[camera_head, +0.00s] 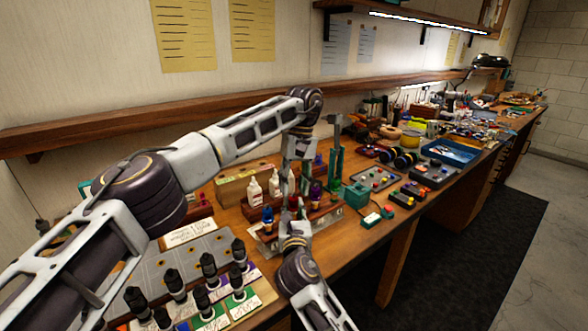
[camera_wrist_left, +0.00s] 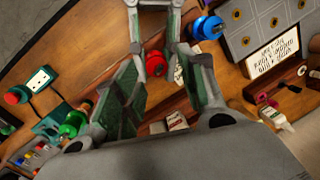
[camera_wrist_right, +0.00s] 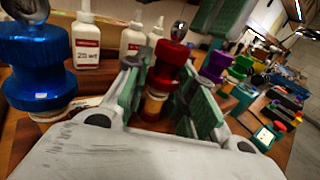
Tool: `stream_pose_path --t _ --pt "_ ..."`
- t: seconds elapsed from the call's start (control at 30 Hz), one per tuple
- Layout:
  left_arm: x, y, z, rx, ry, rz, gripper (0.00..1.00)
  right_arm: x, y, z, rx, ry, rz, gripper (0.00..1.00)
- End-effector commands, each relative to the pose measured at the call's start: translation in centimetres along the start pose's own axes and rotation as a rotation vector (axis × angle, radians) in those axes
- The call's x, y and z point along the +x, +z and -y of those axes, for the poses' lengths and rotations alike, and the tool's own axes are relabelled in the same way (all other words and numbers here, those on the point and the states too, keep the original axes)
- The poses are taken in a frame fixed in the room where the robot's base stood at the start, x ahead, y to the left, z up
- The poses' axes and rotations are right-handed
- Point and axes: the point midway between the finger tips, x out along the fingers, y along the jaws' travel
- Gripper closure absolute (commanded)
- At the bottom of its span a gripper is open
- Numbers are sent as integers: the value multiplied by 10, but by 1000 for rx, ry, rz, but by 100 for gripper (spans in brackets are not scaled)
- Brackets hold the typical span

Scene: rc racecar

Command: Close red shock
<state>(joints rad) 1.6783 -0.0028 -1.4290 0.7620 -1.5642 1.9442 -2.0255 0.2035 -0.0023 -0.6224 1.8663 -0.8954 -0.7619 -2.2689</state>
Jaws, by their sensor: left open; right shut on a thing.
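The red shock (camera_head: 293,202) stands upright in a holder on the bench; its red cap and amber lower body show in the right wrist view (camera_wrist_right: 168,68). My right gripper (camera_wrist_right: 160,92) is shut on it, a finger on each side. My left gripper (camera_head: 300,168) is open above the shock, fingers pointing down. In the left wrist view the red shock (camera_wrist_left: 155,65) lies between or just beyond the left fingertips (camera_wrist_left: 170,55); contact cannot be told. The fingers partly hide the shock.
A blue shock (camera_wrist_right: 40,70) stands on one side of the red one and a purple shock (camera_wrist_right: 215,66) on the other. White bottles (camera_head: 254,190) stand behind. A green box with a red button (camera_head: 372,219) sits at right. Black-topped parts (camera_head: 208,268) fill the front left.

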Motion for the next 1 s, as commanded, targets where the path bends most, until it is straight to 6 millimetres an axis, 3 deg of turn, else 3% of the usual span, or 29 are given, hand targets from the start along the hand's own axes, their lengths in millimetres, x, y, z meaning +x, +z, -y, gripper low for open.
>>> stream_pose_path --t 1.0 --pt "-13 1 2 -810 54 -11 59 0 0 0 0 0 0 100"
